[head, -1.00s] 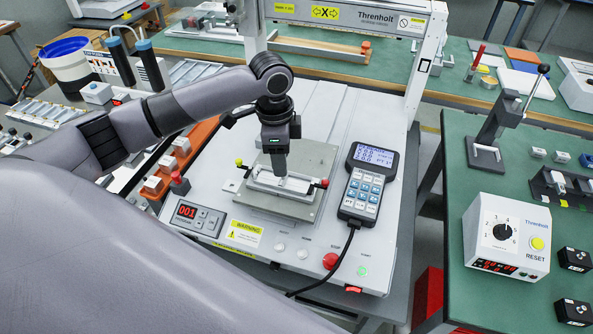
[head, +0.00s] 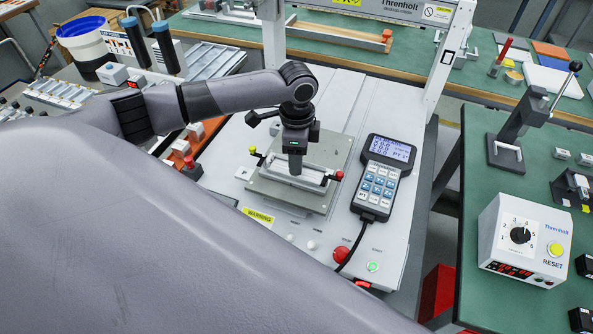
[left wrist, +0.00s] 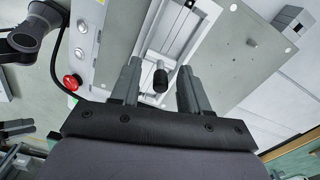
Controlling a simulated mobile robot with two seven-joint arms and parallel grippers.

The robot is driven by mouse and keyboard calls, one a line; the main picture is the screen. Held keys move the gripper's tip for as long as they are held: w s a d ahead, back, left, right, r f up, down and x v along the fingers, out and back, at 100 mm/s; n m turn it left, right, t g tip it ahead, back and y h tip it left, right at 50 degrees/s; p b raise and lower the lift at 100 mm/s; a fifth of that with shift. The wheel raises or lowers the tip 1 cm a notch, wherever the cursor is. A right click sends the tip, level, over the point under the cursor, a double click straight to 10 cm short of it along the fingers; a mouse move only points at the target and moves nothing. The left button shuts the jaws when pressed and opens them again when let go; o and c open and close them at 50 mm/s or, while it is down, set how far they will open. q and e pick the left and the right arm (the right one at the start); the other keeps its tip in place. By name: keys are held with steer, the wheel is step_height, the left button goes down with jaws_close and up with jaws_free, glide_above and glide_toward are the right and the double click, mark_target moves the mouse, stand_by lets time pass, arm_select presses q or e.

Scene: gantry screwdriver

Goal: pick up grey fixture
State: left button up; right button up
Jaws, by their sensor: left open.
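The grey fixture (head: 317,181) is a light-grey bar-like piece with a red knob at its right end and a yellow knob at its left. It lies on a square grey plate (head: 286,198) on the white gantry machine. My left gripper (head: 296,171) points down over the middle of the fixture and hides part of it. Contact cannot be told.
A handheld keypad (head: 379,178) with a cable lies right of the plate. A red stop button (head: 341,254) is at the machine's front. The gantry post (head: 446,60) rises behind. A green bench (head: 480,175) with a Threnholt control box (head: 523,238) stands right.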

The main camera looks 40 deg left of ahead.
arm_select(q)
jaws_close()
steer(key=shift+w+r, duration=0.1)
steer(key=shift+r, duration=0.05)
stand_by(1.2)
